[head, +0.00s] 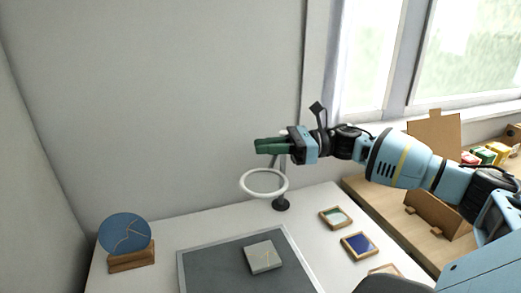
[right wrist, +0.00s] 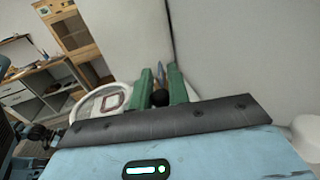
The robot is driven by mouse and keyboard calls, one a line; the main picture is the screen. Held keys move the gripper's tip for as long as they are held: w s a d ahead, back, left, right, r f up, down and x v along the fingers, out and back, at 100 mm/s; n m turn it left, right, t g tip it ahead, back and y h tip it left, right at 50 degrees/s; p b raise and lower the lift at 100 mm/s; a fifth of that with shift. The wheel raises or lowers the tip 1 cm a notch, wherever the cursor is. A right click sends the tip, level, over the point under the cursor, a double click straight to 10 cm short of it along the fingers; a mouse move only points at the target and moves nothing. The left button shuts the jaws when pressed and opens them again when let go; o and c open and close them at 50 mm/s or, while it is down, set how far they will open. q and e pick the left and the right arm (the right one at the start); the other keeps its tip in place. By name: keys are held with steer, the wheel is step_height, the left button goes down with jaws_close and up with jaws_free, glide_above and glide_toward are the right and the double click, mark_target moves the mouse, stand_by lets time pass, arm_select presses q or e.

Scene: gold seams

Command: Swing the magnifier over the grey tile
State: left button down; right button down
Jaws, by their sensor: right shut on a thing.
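The magnifier (head: 244,190) is a white ring on a thin arm, with a dark round base (head: 281,204) at the back of the white table. The grey tile (head: 263,257) has thin pale seams and lies on a dark mat. In the head view the ring appears behind the tile, towards the wall. My right gripper (head: 272,146), with green fingers, is just above the ring. In the right wrist view its fingers (right wrist: 160,88) are shut on a dark knob (right wrist: 160,98) of the magnifier; the white ring (right wrist: 82,108) is to their left. My left gripper is out of view.
The dark mat (head: 210,262) has a pale border. A blue seamed disc (head: 124,233) stands in a wooden holder (head: 131,262) at left. Framed tiles (head: 359,246) lie at right. A cardboard box (head: 436,140) stands on the wooden counter by the window.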

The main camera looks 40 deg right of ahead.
steer(key=shift+s, duration=0.1)
stand_by(0.3)
steer(key=c, duration=1.4)
jaws_free()
steer(key=shift+o, duration=0.2)
steer(key=shift+d, duration=0.1)
steer(key=shift+s+d+f, duration=0.15)
steer(key=shift+s+d, duration=0.15)
steer(key=shift+d, duration=0.15)
steer(key=p+v, duration=0.1)
steer(key=v, duration=0.5)
steer(key=shift+s+d+r, duration=0.2)
steer(key=shift+d, duration=0.05)
